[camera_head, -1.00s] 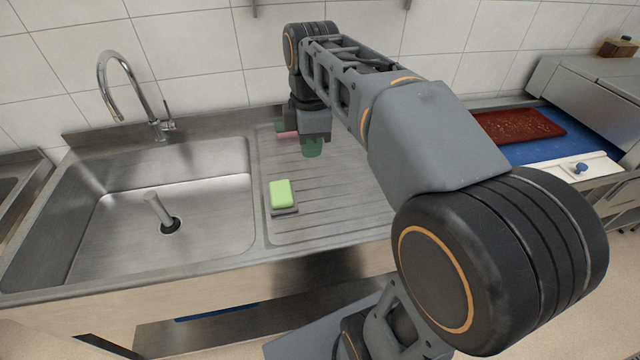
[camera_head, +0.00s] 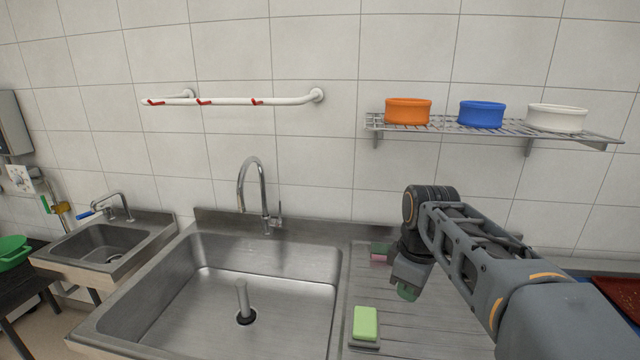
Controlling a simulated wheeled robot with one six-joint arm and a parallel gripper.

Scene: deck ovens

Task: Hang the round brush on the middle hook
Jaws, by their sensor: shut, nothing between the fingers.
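A white rail (camera_head: 230,101) on the tiled wall carries three red hooks, all bare. The middle hook (camera_head: 203,101) sits between the left hook (camera_head: 155,102) and the right hook (camera_head: 257,101). My gripper (camera_head: 406,291) points down over the ribbed drainboard, right of the sink, with green at its tips; it is shut and empty. A small pink and green item (camera_head: 379,253) shows just behind and left of my gripper, partly hidden by it. I cannot tell whether this is the round brush. No other round brush is clearly visible.
A green sponge (camera_head: 365,323) lies on the drainboard's near left. The sink (camera_head: 215,300) holds an upright grey plug tube (camera_head: 243,300). A tall tap (camera_head: 262,195) stands below the rail. A wire shelf (camera_head: 460,126) with orange, blue and white bowls is at upper right.

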